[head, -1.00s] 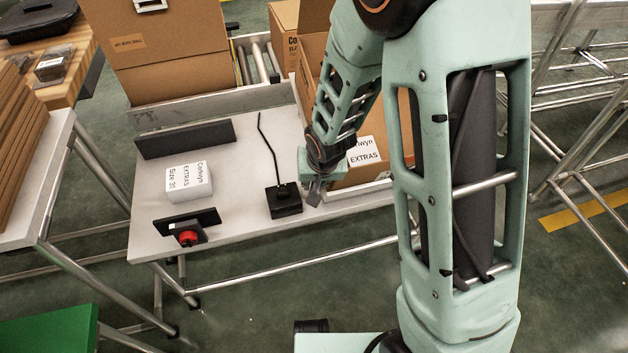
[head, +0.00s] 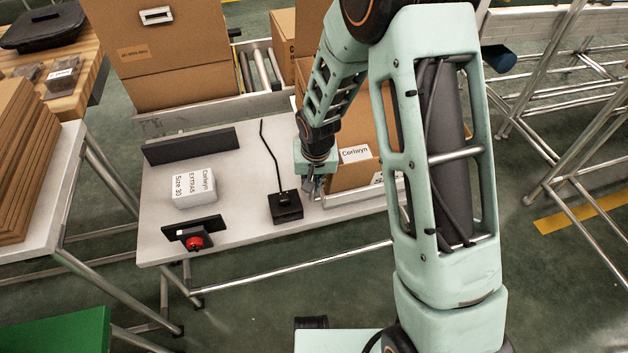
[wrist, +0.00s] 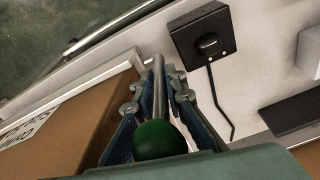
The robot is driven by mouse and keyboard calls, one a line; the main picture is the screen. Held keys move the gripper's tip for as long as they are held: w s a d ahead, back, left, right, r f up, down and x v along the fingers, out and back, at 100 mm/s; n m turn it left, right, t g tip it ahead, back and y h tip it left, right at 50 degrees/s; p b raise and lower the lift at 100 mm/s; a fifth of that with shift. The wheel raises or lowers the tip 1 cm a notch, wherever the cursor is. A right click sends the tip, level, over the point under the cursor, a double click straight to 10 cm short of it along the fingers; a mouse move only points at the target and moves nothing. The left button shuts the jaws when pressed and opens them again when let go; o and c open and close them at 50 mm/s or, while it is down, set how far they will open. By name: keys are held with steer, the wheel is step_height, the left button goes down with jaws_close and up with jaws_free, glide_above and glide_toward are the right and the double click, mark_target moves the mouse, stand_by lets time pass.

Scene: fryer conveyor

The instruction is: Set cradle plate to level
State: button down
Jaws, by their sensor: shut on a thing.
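My gripper (head: 311,184) is at the front right of the pale bench, just left of the brown carton (head: 352,178). In the wrist view my gripper (wrist: 156,85) is shut around a lever with a green ball knob (wrist: 158,140) and a thin metal rod (wrist: 158,66). The knob lies between the finger bases and the rod runs out past the fingertips. The carton also shows close on the left in the wrist view (wrist: 75,130). A pale metal edge (head: 352,197) runs along the carton's foot. The cradle plate is mostly hidden, and I cannot tell its tilt.
A black box with a cable (head: 286,207) stands left of my gripper. A white labelled block (head: 194,188), a dark bar (head: 192,146) and a black stand with a red knob (head: 194,241) are further left. The bench (head: 240,225) is bare between them.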

steer(key=shift+w+a+g, duration=0.15)
steer(key=shift+w+g, duration=0.15)
steer(key=shift+w, duration=0.3)
steer(key=shift+w+a, duration=0.2)
steer(key=shift+w, duration=0.4)
steer(key=c, duration=2.2)
jaws_free()
steer(key=shift+c, duration=0.2)
steer(key=shift+s+f, duration=0.1)
